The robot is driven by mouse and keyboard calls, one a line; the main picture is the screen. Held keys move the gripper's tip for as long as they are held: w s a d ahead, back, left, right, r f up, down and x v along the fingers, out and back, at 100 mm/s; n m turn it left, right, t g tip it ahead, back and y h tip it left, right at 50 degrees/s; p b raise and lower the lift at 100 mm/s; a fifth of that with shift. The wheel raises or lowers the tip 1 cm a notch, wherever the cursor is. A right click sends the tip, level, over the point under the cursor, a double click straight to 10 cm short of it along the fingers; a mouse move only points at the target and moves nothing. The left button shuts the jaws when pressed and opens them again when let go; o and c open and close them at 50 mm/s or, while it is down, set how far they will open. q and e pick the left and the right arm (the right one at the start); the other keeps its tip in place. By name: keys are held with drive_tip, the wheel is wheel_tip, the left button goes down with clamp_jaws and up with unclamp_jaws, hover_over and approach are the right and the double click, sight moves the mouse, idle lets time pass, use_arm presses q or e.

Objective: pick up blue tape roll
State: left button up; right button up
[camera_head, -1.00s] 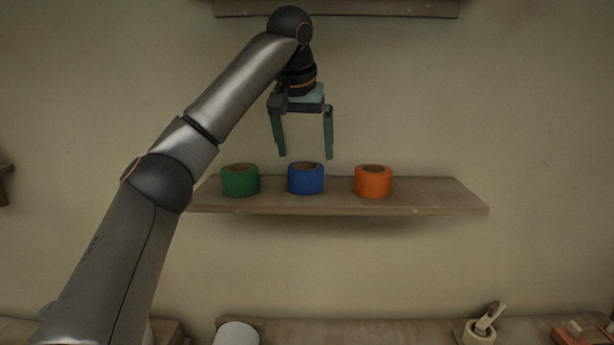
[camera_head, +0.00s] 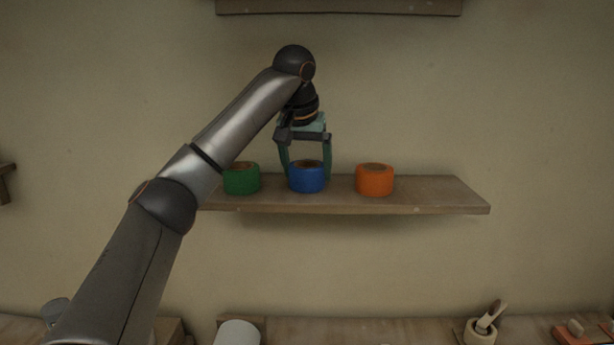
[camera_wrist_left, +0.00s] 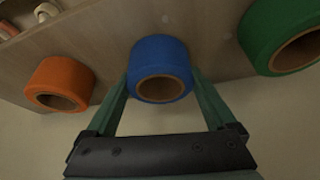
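The blue tape roll (camera_head: 307,179) stands on the wall shelf (camera_head: 430,196) between a green roll and an orange roll. My left gripper (camera_head: 306,174) points down over it, with one finger on each side of the roll. The fingers are open, and the far parts of them are partly behind the roll in the head view. In the left wrist view, the blue roll (camera_wrist_left: 160,55) sits between the two green fingers (camera_wrist_left: 162,85), with a gap that looks small or closed at its sides; I cannot tell whether they touch. My right gripper is not in view.
A green tape roll (camera_head: 242,179) stands to the left and an orange tape roll (camera_head: 374,180) to the right, both close to the blue one. Another shelf (camera_head: 340,8) is above. A lower surface holds a white cylinder (camera_head: 237,334) and a pot with a tool (camera_head: 482,330).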

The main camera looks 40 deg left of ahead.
use_arm(q)
drive_tip(key=c, duration=0.8)
drive_tip(key=shift+r, duration=0.1)
drive_tip(key=shift+c, duration=0.2)
